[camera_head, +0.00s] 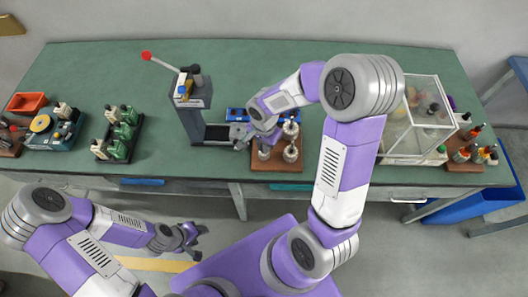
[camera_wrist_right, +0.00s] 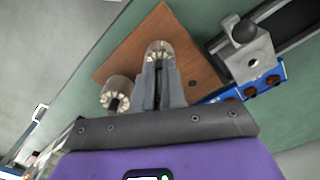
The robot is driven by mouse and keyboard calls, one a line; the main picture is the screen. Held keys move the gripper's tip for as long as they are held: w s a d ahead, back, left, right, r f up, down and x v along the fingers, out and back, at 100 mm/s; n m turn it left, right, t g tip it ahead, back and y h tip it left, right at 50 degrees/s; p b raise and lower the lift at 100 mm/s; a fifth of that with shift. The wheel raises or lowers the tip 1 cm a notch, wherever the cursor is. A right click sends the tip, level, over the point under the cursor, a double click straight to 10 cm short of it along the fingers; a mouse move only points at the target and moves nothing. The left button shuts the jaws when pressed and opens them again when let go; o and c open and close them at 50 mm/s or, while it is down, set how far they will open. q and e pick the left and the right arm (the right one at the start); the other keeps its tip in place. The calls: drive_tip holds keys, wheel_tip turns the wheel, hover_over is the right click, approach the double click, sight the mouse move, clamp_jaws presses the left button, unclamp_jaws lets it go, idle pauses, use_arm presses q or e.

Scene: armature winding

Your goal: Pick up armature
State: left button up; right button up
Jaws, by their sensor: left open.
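A brown wooden board (camera_head: 277,166) on the green bench holds silvery armatures, among them a front right armature (camera_head: 291,154), a front left armature (camera_head: 264,152) and a rear right one (camera_head: 290,131). My right gripper (camera_head: 243,136) is low at the board's left edge, its arm covering part of the board. In the right wrist view its two fingers (camera_wrist_right: 161,82) are close together, pointing at one armature (camera_wrist_right: 160,48) and partly covering it; contact cannot be told. Another armature (camera_wrist_right: 117,92) stands to the left. My left gripper (camera_head: 190,236) is open and empty in front of the bench.
A press-like machine (camera_head: 193,100) with a red-knobbed lever stands left of the board. A clear case (camera_head: 415,125) is to the right. Green coil parts (camera_head: 120,135) and a blue winder (camera_head: 52,132) are at the left.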

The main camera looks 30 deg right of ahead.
clamp_jaws()
wheel_tip(320, 180, up, 10)
drive_tip(key=shift+r+p, duration=0.1)
drive_tip(key=shift+p, duration=0.95)
